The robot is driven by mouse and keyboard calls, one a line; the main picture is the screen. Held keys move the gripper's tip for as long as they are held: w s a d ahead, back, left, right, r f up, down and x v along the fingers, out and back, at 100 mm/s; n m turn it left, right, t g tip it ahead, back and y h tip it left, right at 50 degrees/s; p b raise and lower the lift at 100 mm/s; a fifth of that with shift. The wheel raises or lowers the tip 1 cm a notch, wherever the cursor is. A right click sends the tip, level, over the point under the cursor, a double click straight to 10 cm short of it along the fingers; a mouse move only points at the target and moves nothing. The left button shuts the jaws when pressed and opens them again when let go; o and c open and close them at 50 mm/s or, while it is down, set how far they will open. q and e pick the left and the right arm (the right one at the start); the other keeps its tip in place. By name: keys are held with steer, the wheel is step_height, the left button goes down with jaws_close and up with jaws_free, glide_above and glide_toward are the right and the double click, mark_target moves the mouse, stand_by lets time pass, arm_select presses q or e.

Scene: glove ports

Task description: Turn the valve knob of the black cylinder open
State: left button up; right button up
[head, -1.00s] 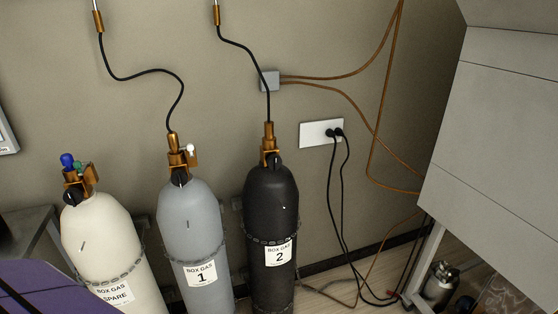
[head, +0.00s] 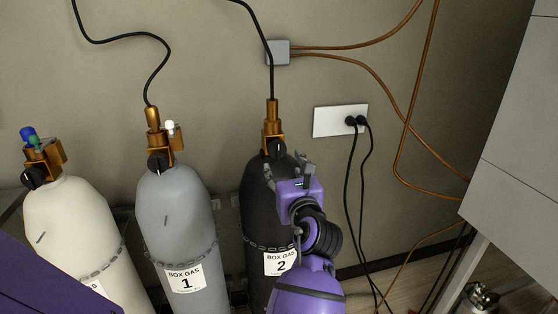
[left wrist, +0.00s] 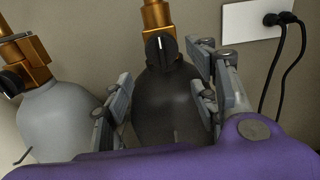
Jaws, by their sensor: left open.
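The black cylinder (head: 254,205), labelled BOX GAS 2, stands upright against the wall, and its upper part shows in the left wrist view (left wrist: 168,105). Its black valve knob (head: 276,149) sits on the front of a brass valve (head: 272,118). In the left wrist view the knob (left wrist: 161,50) carries a white line that looks about upright. My left gripper (head: 285,170) is open and empty, just below and in front of the knob. Its fingers (left wrist: 160,90) stand either side of the cylinder's shoulder in the left wrist view, apart from the knob. My right gripper is not in view.
A grey cylinder (head: 173,215), labelled BOX GAS 1, and a white cylinder (head: 70,225) stand to the left. A wall outlet (head: 340,121) with black cords is to the right. A black hose (head: 268,50) rises from the brass valve. A grey cabinet (head: 520,150) is far right.

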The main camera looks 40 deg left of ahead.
mark_target(276, 152)
arm_select(q)
steer(key=x, duration=0.8)
steer(key=shift+r, duration=0.3)
steer(key=c, duration=1)
